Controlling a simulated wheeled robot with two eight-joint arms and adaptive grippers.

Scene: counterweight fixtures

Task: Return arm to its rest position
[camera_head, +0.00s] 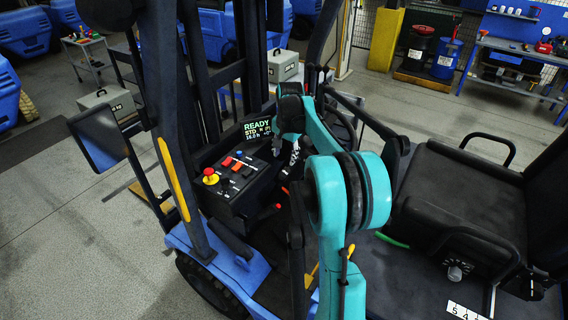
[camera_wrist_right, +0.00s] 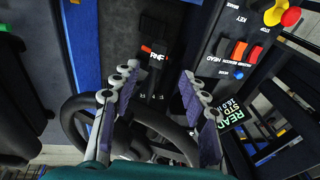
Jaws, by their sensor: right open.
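My right arm (camera_head: 340,190), teal with dark joints, reaches forward over the forklift cab. My right gripper (camera_head: 293,152) is small and partly hidden by its own wrist in the head view, beside the control console. In the right wrist view its two padded fingers stand apart and the right gripper (camera_wrist_right: 157,82) is open, with nothing between the pads. Behind the gap is a dark panel with a red-tipped lever marked RNF (camera_wrist_right: 154,54). The steering wheel (camera_wrist_right: 76,118) lies behind and below the fingers. My left gripper is not in view.
The console (camera_head: 243,172) carries a red-and-yellow stop button (camera_head: 210,177) and red switches (camera_head: 232,163). A display reading READY (camera_head: 257,127) stands behind it. The black seat (camera_head: 455,195) is at the right. A mirror (camera_head: 99,140) and mast posts are at the left.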

